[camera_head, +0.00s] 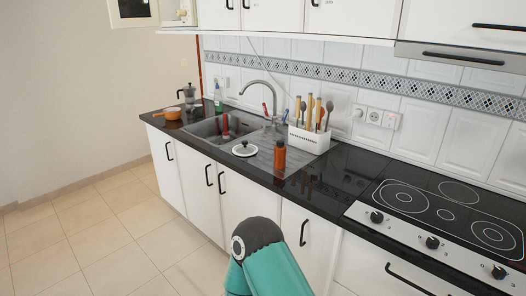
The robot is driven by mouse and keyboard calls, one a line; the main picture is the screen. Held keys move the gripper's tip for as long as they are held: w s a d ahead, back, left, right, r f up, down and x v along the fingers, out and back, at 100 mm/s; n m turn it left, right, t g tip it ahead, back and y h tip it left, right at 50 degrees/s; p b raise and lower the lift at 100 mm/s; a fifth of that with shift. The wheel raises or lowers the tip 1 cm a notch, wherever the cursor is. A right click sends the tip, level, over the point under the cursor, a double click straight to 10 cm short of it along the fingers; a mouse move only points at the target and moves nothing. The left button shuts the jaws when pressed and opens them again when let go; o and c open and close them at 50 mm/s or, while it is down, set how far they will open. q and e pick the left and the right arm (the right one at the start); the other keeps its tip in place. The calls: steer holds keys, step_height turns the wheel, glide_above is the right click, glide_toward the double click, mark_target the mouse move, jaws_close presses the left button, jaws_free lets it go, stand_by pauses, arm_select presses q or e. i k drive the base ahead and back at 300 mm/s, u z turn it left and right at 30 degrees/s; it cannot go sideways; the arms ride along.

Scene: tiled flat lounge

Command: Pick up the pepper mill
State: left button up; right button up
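Neither of my grippers is in view. Only a teal and dark grey link of my arm shows at the bottom middle, in front of the cabinets.
A white utensil holder (309,140) stands behind the orange-brown cylinder. A white lid with a dark knob (245,149) lies left of it. The sink (209,128), orange pan (173,114) and moka pot (188,95) are further left. The hob (443,212) is right. The tiled floor (90,235) is clear.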

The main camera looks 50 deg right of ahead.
mark_target(279, 152)
steer(key=u, duration=0.05)
steer(key=i, duration=2.55)
steer(key=z, duration=1.9)
steer(key=i, duration=0.15)
steer(key=z, duration=2.3)
steer(key=i, duration=1.05)
steer(key=u, duration=0.55)
